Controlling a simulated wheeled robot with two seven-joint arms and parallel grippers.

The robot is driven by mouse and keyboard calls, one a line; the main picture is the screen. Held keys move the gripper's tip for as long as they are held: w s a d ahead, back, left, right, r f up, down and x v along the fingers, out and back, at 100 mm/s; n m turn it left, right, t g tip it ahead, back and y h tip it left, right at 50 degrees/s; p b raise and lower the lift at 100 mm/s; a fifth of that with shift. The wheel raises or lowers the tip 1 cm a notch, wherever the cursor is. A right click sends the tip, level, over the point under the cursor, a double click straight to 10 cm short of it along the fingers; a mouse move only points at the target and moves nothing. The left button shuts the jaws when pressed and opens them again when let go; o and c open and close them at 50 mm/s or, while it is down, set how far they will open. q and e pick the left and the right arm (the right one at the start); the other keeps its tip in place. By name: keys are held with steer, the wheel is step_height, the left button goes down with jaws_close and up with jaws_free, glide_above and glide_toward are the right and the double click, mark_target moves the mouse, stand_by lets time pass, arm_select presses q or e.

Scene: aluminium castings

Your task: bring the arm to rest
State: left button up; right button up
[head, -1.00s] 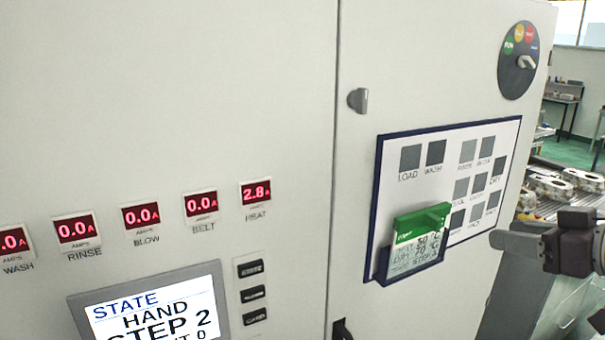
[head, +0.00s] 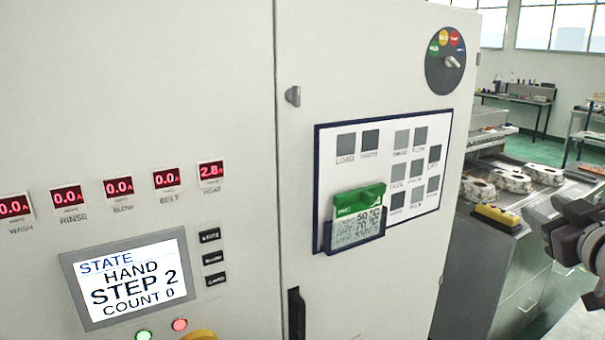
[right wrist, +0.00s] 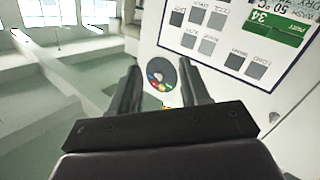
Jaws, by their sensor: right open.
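My right gripper (head: 552,218) is at the right edge of the head view, to the right of the grey control cabinet and apart from it. In the right wrist view its two dark fingers (right wrist: 165,88) stand apart with nothing between them. Beyond the fingers the cabinet face shows, with the round selector dial (right wrist: 160,74) and the label board (right wrist: 225,45). My left gripper is not in view.
The cabinet (head: 375,290) fills the left and middle, with a screen (head: 128,276), a label board (head: 437,135) holding a green card (head: 358,215), and a selector dial (head: 445,60). Behind my right gripper, castings (head: 512,181) lie on a bench beside a yellow box (head: 497,216).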

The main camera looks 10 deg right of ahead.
steer(key=d+f+m+g+h+b, duration=0.25)
steer(key=f+m+g+h, duration=0.25)
steer(key=f, duration=0.9)
steer(key=s+a+f+g+y+b, duration=0.1)
steer(key=a+f+g, duration=0.15)
steer(key=f, duration=0.45)
steer(key=s+a+f+g+y, duration=0.2)
steer(key=a+f, duration=0.2)
steer(key=f, duration=0.3)
steer(key=s+a+f+n+g+y+b, duration=0.1)
steer(key=s+a+f+g+y+b, duration=0.1)
steer(key=a+f, duration=0.6)
steer(key=s+a+f+n+g+y+b, duration=0.2)
steer(key=s+a+f, duration=0.4)
steer(key=a, duration=0.9)
step_height(320, 180, down, 3)
steer(key=shift+s+a+f+g+y+b, duration=0.2)
steer(key=shift+a+g+y+b, duration=0.3)
steer(key=shift+g, duration=0.45)
steer(key=shift+d, duration=0.2)
